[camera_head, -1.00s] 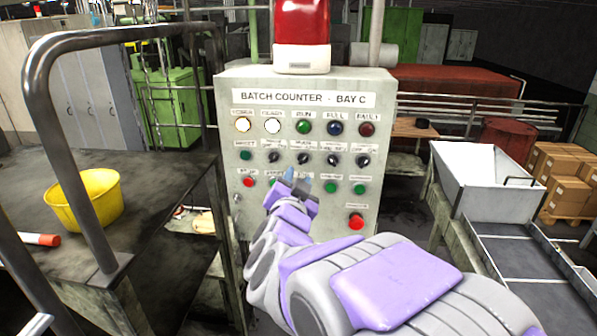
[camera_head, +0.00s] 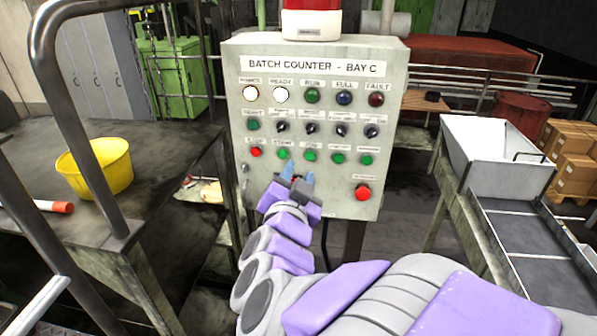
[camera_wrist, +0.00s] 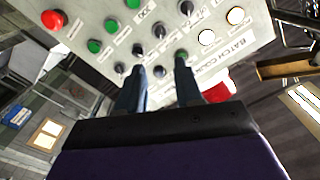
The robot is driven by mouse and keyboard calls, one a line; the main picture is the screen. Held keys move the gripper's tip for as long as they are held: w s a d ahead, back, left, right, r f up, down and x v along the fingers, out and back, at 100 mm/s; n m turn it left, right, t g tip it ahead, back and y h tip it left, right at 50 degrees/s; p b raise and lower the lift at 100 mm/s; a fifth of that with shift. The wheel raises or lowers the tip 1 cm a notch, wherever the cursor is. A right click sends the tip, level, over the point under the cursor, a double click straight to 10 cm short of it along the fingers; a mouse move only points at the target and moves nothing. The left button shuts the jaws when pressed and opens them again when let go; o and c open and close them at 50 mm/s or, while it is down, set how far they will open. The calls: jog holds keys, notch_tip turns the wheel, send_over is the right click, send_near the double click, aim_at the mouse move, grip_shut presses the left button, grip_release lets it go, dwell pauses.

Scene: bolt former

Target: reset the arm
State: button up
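My gripper (camera_head: 299,174) is at the end of my purple and grey arm, in front of the lower part of the grey control panel (camera_head: 350,205) labelled "BATCH COUNTER - BAY C". In the head view its fingertips appear just below the lowest button row; I cannot tell the exact distance. In the wrist view the two blue-grey fingers (camera_wrist: 161,72) stand apart with nothing between them. The panel (camera_wrist: 205,65) shows tilted beyond them, with lamps, dark knobs and green and red buttons. Two white lamps (camera_head: 265,94) look lit.
A yellow bucket (camera_head: 98,166) and a red-and-white cylinder (camera_head: 52,207) are on the dark table at left, behind a metal rail (camera_head: 88,160). A white hopper (camera_head: 495,165) with a chute stands at right. Cardboard boxes (camera_head: 570,165) are beyond it.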

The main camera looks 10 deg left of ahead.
jog(key=s+d+f+n+g+y+b, duration=0.1)
jog(key=s+f+n+g+y+b, duration=0.3)
jog(key=f, duration=0.5)
jog(key=s+d+f+n+g+y+b, duration=0.1)
jog(key=s+f+n+g+b, duration=0.2)
jog(key=s+f+g, duration=0.45)
jog(key=s+d+f+g+h+b, duration=0.2)
jog(key=s+d+f+g, duration=0.2)
jog(key=s+d+f, duration=0.3)
jog(key=s+d+f+g+h+b, duration=0.2)
jog(key=s+d+f, duration=0.4)
jog(key=s+d, duration=0.5)
jog(key=s+g+b, duration=0.1)
jog(key=s+g, duration=0.1)
jog(key=s, duration=0.1)
jog(key=shift+f, duration=0.4)
